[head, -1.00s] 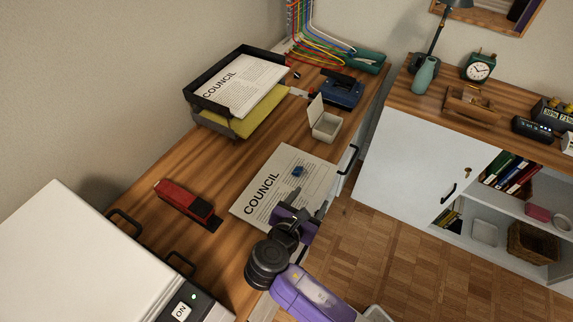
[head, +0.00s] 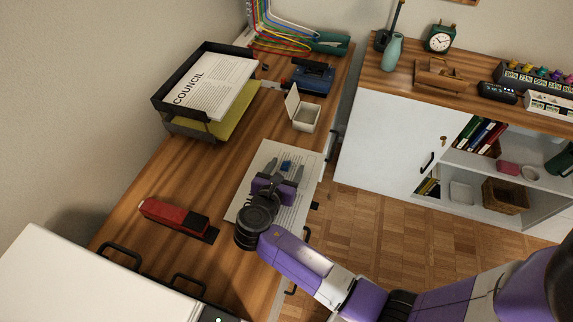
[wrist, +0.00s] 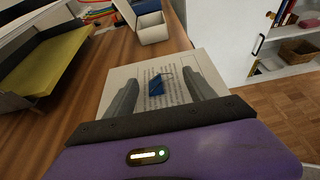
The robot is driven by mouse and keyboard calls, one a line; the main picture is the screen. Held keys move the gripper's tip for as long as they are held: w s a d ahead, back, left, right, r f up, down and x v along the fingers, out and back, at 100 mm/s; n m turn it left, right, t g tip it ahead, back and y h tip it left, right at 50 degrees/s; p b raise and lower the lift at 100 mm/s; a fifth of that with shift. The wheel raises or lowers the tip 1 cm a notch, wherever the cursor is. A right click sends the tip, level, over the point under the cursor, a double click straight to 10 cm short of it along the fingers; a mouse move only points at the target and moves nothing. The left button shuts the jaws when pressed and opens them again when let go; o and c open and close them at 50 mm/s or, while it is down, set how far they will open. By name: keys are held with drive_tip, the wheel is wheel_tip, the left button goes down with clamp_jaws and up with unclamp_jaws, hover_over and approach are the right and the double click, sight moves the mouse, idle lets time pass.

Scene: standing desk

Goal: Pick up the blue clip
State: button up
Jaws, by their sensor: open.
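The blue clip (head: 287,165) lies on a printed paper sheet (head: 247,205) on the wooden desk. In the wrist view the clip (wrist: 156,86) sits on the sheet (wrist: 118,78), ahead of and between my two fingers. My gripper (head: 287,172) is open and empty, over the sheet and just short of the clip. In the wrist view my gripper (wrist: 163,92) shows a finger on each side, neither seen touching the clip.
An open white box (head: 305,117) stands beyond the sheet. A blue hole punch (head: 308,77) is farther back. A black paper tray (head: 200,130) stands left, and a red stapler (head: 173,215) lies nearer. Bare desk (head: 215,165) lies between tray and sheet.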

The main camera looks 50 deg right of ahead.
drive_tip(key=shift+w+d+f, duration=0.15)
drive_tip(key=shift+d+f, duration=0.1)
drive_tip(key=shift+d, duration=0.2)
clamp_jaws()
drive_tip(key=shift+r, duration=0.15)
